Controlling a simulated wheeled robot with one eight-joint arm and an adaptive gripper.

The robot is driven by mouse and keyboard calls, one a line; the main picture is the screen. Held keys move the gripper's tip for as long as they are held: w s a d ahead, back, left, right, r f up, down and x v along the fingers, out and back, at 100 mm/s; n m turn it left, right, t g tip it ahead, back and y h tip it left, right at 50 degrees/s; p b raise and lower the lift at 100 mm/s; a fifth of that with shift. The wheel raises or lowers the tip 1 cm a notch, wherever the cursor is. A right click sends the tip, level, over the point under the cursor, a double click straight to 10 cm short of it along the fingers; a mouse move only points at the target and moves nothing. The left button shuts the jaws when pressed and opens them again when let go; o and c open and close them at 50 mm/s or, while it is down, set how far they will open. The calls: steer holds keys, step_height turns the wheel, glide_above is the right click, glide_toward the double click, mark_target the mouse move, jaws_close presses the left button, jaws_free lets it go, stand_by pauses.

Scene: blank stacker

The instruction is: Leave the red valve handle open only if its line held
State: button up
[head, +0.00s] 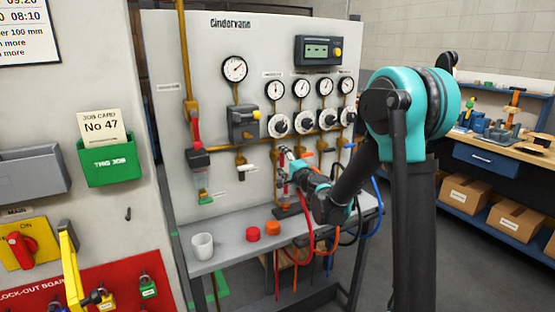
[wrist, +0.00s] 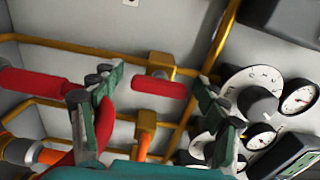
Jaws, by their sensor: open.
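In the wrist view a red valve handle (wrist: 158,87) sits on a brass fitting, lying across the picture between and beyond the fingers of my gripper (wrist: 152,112). The fingers are wide apart, with nothing held; whether they touch the handle I cannot tell. In the head view my gripper (head: 286,157) is close to the panel (head: 222,60), below the row of small gauges (head: 301,88), and hides what is behind it. The needle readings are too small to tell.
A shelf (head: 226,248) below the panel carries a white cup (head: 202,246), a red cap (head: 253,234) and an orange cap (head: 272,228). Red, orange and blue hoses hang around my gripper. A green job-card holder (head: 110,162) and lock-out board (head: 125,275) are at left.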

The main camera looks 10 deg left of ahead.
steer(key=v, duration=0.8)
steer(key=shift+s+d, duration=0.1)
steer(key=shift+s, duration=0.05)
steer(key=s+d+f+n+g+h, duration=0.3)
steer(key=s+d+f, duration=0.3)
steer(key=s+d, duration=0.2)
steer(key=s+d+f+n+g+h, duration=0.3)
steer(key=s+d+f, duration=0.4)
steer(key=s, duration=0.5)
steer(key=s+d+f+n+g+h, duration=0.4)
steer(key=s+d+f, duration=0.3)
steer(key=s+d, duration=0.2)
steer(key=shift+s+d+n+g, duration=0.4)
steer(key=shift+s+n, duration=0.1)
steer(key=shift+s, duration=0.45)
